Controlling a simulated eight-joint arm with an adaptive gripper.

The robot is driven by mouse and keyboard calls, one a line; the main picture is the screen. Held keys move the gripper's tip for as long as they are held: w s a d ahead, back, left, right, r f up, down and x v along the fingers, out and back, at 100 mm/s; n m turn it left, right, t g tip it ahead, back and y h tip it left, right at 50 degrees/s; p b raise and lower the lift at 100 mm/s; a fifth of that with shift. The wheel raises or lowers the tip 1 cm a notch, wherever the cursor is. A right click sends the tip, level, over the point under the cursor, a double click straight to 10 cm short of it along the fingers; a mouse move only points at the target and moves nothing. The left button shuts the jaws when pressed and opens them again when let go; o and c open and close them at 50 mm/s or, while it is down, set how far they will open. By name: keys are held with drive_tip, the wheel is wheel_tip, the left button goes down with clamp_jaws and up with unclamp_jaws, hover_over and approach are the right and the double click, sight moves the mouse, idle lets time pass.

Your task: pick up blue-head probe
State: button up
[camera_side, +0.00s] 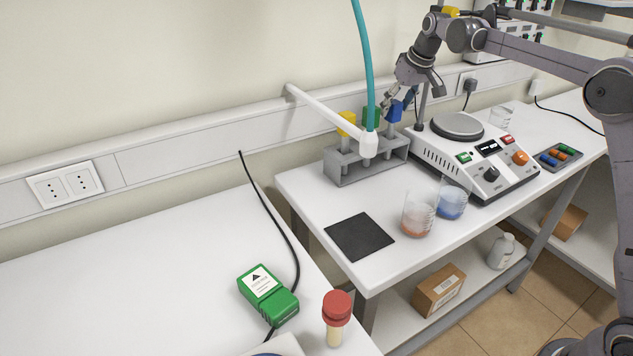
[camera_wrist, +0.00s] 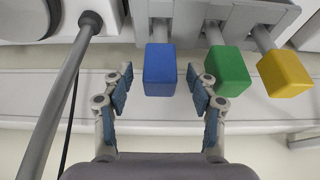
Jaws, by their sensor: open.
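The blue-head probe (camera_side: 395,112) stands in the right end of a grey rack (camera_side: 345,172) in the side view, partly covered by my gripper. In the wrist view the blue head (camera_wrist: 160,70) is a block just beyond and between my two fingertips. My gripper (camera_wrist: 161,88) is open, one finger to each side of the blue head, and no hold on it shows. In the side view my gripper (camera_side: 398,103) is beside the blue head at the rack's back. The right finger in the wrist view is close to the green head; whether they touch is unclear.
A green-head probe (camera_wrist: 227,70) and a yellow-head probe (camera_wrist: 284,74) share the rack. A white pipe with a teal hose (camera_side: 364,60) hangs in front. A hot plate (camera_side: 457,126) with a metal rod (camera_wrist: 62,90) stands close by. Beakers (camera_side: 417,217) stand in front.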

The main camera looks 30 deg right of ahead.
sight(389, 116)
drive_tip(key=shift+x, duration=2.35)
drive_tip(key=shift+w+r, duration=0.15)
clamp_jaws()
